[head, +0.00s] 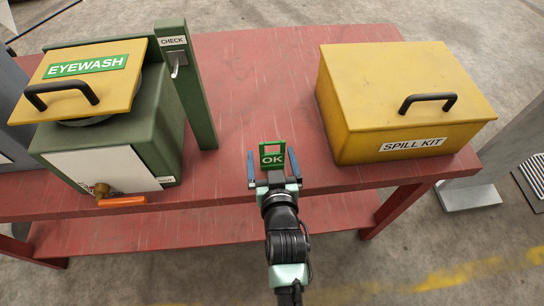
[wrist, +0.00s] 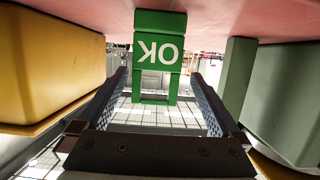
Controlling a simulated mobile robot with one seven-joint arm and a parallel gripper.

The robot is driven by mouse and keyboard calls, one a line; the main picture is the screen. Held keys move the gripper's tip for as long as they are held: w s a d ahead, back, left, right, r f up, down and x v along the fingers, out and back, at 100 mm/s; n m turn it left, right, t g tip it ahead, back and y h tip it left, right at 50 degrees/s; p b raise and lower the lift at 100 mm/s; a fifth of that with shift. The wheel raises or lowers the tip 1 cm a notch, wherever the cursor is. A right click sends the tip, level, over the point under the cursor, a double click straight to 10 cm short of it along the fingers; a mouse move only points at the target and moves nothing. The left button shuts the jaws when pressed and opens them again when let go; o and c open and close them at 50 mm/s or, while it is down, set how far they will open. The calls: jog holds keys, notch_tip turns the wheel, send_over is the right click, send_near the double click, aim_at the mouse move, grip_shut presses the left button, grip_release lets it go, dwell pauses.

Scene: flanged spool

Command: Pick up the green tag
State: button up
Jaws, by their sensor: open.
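The green tag (head: 272,157), marked OK with a square opening in its frame, stands near the front edge of the red table. In the wrist view the tag (wrist: 158,48) appears upside down, ahead and between the fingers. My gripper (head: 272,171) is open, its two blue-padded fingers on either side of the tag in the head view. In the wrist view my gripper (wrist: 162,88) has clear gaps between its fingers and the tag. I cannot tell whether the tag's lower part is fully between the fingertips.
The green eyewash unit (head: 115,135) with its yellow lid and orange-handled tap stands at left, with a green post (head: 190,95) beside it. The yellow spill kit box (head: 385,110) stands at right.

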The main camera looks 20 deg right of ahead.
jog(key=shift+d+f+x, duration=0.1)
jog(key=shift+f+x, duration=0.05)
jog(key=shift+x, duration=1.2)
jog(key=shift+d+f+x, duration=0.15)
jog(key=shift+x, duration=1.25)
jog(key=shift+s, duration=0.2)
